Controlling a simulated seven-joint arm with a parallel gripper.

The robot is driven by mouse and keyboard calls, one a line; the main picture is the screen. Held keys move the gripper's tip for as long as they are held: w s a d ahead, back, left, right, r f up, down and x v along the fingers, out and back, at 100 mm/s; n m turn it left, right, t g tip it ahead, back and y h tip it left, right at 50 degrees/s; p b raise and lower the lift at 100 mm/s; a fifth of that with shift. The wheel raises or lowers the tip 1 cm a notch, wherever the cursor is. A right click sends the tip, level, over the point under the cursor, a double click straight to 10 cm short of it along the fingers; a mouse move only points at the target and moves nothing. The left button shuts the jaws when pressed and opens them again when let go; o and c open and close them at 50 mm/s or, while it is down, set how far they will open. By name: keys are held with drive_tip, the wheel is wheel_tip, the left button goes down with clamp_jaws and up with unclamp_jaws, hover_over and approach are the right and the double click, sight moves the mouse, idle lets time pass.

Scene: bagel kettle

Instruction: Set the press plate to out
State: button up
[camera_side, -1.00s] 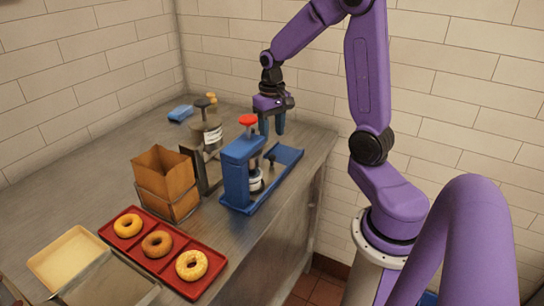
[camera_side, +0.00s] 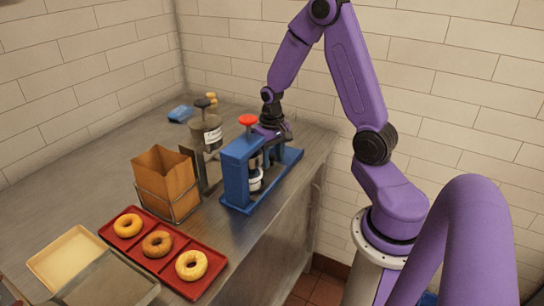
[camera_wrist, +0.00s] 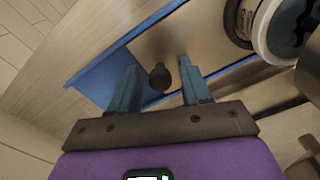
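The blue press (camera_side: 236,178) with a red knob (camera_side: 247,120) on top stands near the counter's right edge. Its blue base (camera_side: 285,172) runs out to the back right. My gripper (camera_side: 273,158) is lowered over this base, just behind the press frame. In the wrist view, my gripper (camera_wrist: 158,90) is open, with a dark round knob (camera_wrist: 160,76) between its two blue fingers. A gap shows on both sides of the knob. A flat tan surface (camera_wrist: 165,40) beyond it may be the press plate; I cannot tell how far it is slid.
A white-rimmed cylinder (camera_wrist: 283,30) sits close by at upper right in the wrist view. A labelled jar (camera_side: 212,136), a brown paper bag (camera_side: 165,180) in a wire holder and a red tray (camera_side: 204,284) of bagels stand left of the press.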

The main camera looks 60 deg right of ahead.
clamp_jaws()
drive_tip(key=d, duration=1.1)
drive_tip(key=shift+d, duration=0.1)
drive_tip(key=shift+o, duration=0.4)
unclamp_jaws()
wheel_tip(320, 180, up, 18)
drive_tip(key=shift+f, duration=0.25)
drive_tip(key=shift+w, duration=0.1)
